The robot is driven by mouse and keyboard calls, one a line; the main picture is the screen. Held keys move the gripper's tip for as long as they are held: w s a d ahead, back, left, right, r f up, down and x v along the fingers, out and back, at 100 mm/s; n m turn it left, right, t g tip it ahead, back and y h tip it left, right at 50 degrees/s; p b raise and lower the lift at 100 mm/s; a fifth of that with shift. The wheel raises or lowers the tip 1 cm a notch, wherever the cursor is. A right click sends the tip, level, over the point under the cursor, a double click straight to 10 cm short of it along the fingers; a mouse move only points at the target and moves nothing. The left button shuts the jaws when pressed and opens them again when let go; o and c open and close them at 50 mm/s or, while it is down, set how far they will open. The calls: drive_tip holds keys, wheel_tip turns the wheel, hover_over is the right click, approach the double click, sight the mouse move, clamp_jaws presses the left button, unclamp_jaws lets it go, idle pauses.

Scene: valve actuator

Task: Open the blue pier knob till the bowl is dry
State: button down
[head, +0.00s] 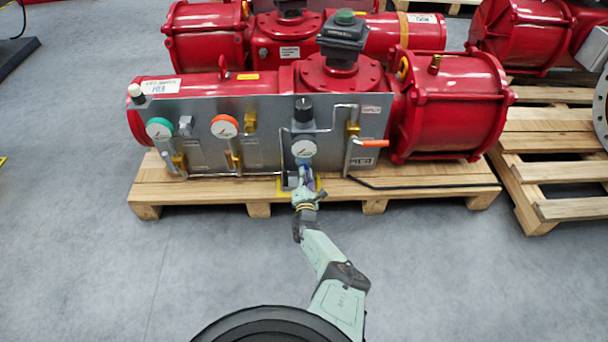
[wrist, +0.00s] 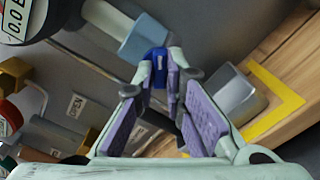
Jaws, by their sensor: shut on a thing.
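The blue knob (wrist: 160,66) sits at the lower end of a pale blue bowl (wrist: 146,40) in the wrist view. My gripper (wrist: 164,72) has its fingertips on either side of the knob and is shut on it. In the head view my gripper (head: 304,180) is under the round white gauge (head: 303,148) on the grey panel, and it largely hides the knob and bowl there. A plate reading PIER (head: 362,161) is at the panel's lower right. Any liquid in the bowl cannot be made out.
A grey cup-like container (wrist: 228,92) stands beside my gripper within a yellow corner marking (wrist: 278,95) on the wooden pallet (head: 410,184). An orange-handled lever (head: 372,143) is right of the gauge. The floor in front is clear.

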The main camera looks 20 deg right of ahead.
drive_tip(key=shift+n+p, duration=0.75)
drive_tip(key=shift+n, duration=4.15)
drive_tip(key=c, duration=1.7)
unclamp_jaws()
drive_tip(key=shift+o, duration=0.2)
drive_tip(key=v, duration=0.7)
drive_tip(key=shift+s, duration=0.2)
